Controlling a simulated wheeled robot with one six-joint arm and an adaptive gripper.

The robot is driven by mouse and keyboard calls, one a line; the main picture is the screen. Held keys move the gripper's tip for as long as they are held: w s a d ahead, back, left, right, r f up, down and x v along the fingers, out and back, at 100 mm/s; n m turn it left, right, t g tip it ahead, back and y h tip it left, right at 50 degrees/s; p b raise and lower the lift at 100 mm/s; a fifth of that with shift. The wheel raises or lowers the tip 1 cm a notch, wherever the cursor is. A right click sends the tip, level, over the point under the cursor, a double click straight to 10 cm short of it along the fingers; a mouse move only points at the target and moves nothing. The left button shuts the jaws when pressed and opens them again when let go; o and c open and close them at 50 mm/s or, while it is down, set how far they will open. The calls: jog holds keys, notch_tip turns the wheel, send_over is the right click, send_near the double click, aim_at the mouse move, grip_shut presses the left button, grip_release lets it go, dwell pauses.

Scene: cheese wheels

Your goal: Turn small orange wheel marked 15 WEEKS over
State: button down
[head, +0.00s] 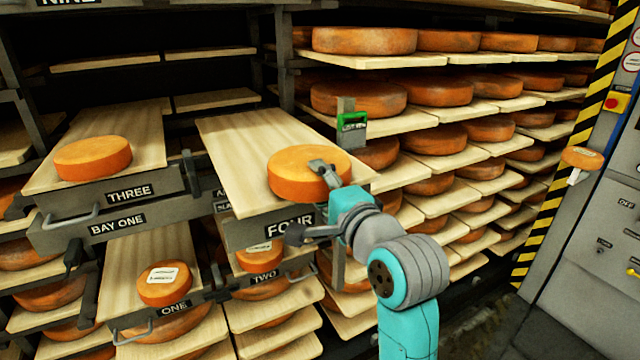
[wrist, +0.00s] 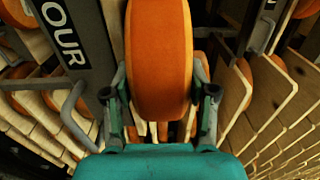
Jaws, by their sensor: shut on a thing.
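An orange cheese wheel (head: 298,168) is at the front end of the pulled-out board marked FOUR (head: 232,135). My gripper (head: 326,176) is shut on its near right rim, with one finger over the top face. In the wrist view the wheel (wrist: 160,55) is seen edge-on between the two fingers of my gripper (wrist: 160,95). No label shows on the held wheel, so I cannot read its age. Its underside is hidden, and I cannot tell whether it touches the board. A smaller orange wheel (head: 165,290) with a white label, text unreadable, lies on board ONE.
A wheel (head: 92,158) lies on board THREE (head: 130,125), and another (head: 258,259) sits on board TWO. Full racks are at the right.

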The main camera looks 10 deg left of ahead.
jog(key=shift+f, duration=0.1)
dwell(0.3)
jog(key=shift+c, duration=1.3)
grip_release()
jog(key=shift+f, duration=0.1)
